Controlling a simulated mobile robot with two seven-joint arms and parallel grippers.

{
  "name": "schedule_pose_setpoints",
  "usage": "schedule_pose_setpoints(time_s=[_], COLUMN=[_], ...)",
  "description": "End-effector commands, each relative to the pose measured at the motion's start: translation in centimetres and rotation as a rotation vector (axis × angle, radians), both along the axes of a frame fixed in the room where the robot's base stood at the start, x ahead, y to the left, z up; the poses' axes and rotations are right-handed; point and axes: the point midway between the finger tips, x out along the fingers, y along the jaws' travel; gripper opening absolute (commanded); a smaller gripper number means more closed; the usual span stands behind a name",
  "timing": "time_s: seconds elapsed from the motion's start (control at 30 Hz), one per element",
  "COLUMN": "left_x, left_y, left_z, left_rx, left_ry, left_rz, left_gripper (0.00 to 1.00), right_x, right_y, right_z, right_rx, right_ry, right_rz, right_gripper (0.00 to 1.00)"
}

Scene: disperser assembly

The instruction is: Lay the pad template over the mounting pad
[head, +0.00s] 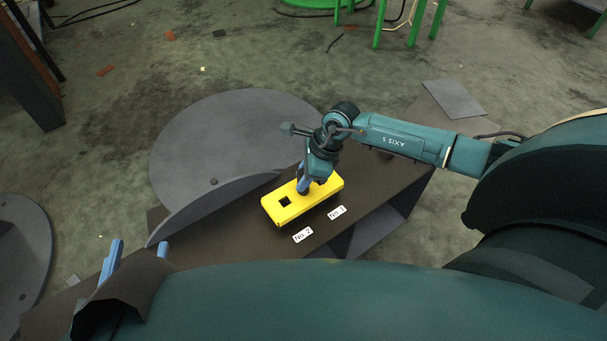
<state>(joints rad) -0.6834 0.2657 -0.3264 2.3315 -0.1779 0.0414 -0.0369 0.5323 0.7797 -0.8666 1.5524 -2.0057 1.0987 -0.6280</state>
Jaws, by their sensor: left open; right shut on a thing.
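The pad template is a yellow flat block (289,212) with a dark square hole in its left half, seen in the head view near the middle. My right gripper (303,187), with blue fingers, comes down on the template from above and is shut on it near its middle. No separate mounting pad shows; I cannot tell whether it is under the template. Whether the template touches the surface below is also unclear. My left gripper (140,250) is open and empty at the lower left, well apart from the template.
White labels "No.1" (337,212) and "No.2" (303,235) lie on the dark brown surface (385,195) in front of the template. A large grey disc (205,135) and a curved grey plate (205,207) lie behind and left. Another grey disc (25,250) is at far left.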

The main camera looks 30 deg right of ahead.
Motion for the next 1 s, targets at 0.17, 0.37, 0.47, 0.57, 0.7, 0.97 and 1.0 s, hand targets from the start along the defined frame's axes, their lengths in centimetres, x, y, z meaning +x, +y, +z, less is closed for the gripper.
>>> schedule_pose_setpoints(time_s=[0.17,0.37,0.47,0.57,0.7,0.97,1.0], left_x=[-0.01,-0.02,-0.02,-0.01,-0.01,-0.01,-0.01], left_y=[-0.01,-0.01,-0.01,-0.01,-0.01,0.00,0.00], left_z=[0.04,0.03,-0.08,-0.14,-0.17,-0.16,-0.17], left_rx=[0.000,0.000,0.000,-0.001,-0.003,-0.003,-0.003], left_ry=[0.000,0.000,0.000,-0.003,-0.006,-0.006,-0.006], left_rz=[0.000,0.000,0.000,-0.001,0.000,0.000,0.000], left_gripper=[0.47,0.47,0.47,0.47,0.47,0.47,0.47], right_x=[0.10,0.10,0.10,0.11,0.13,0.13,0.13], right_y=[0.01,0.01,0.00,0.00,-0.01,-0.01,-0.01], right_z=[0.16,0.14,0.02,-0.16,-0.40,-0.42,-0.42], right_rx=[0.001,0.001,0.001,0.001,0.001,0.001,0.001], right_ry=[-0.003,-0.003,-0.003,-0.003,-0.003,-0.003,-0.003], right_rz=[-0.001,-0.001,0.000,-0.001,-0.001,-0.001,-0.001], right_gripper=[0.00,0.00,0.00,0.00,0.00,0.00,0.28])
